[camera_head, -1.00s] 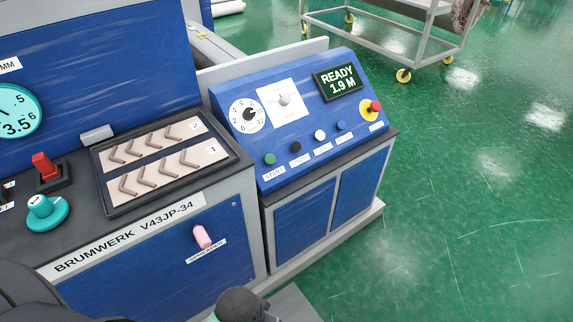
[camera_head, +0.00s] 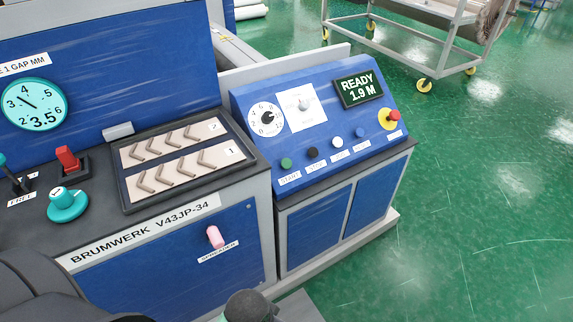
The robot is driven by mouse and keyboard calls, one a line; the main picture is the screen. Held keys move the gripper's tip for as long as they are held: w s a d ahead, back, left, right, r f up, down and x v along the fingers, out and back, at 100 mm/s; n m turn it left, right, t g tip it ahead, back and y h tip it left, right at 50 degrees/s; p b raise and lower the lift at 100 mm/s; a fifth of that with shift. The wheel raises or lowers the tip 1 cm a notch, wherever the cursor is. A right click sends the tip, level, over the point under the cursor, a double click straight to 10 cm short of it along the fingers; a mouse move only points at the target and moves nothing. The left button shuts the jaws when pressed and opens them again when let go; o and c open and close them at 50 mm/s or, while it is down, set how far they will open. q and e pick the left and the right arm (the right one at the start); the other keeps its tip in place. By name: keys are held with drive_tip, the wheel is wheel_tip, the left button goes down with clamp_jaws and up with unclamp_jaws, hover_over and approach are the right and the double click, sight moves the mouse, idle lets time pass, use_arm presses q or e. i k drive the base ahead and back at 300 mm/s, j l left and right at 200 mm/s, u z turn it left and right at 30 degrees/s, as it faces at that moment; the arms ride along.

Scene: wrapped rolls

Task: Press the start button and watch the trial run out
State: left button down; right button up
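The green start button (camera_head: 286,163) sits at the left end of a row of buttons on the sloped blue control panel (camera_head: 300,110). A label reading START is below it. A black button (camera_head: 312,153) is to its right. The display (camera_head: 358,88) reads READY 1.9 M. A red button on a yellow base (camera_head: 393,116) is at the right. Neither gripper shows; only parts of my arms appear at the bottom edge, well below the panel.
Left of the panel stand a teal round gauge reading 3.5 (camera_head: 35,103), a red switch (camera_head: 68,158), a teal knob (camera_head: 67,204) and a tray with arrow-shaped pieces (camera_head: 180,160). A pink handle (camera_head: 215,237) juts from the front. A wheeled cart (camera_head: 400,42) stands behind; green floor is clear at right.

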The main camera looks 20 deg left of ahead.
sight(285, 163)
drive_tip(key=l+u, duration=1)
drive_tip(key=k+l, duration=0.1)
drive_tip(key=l, duration=0.35)
drive_tip(key=k+l+u, duration=0.1)
drive_tip(key=l, duration=0.3)
drive_tip(key=k+l, duration=0.15)
drive_tip(key=l, duration=0.3)
drive_tip(key=k+l+u, duration=0.1)
drive_tip(key=l, duration=0.35)
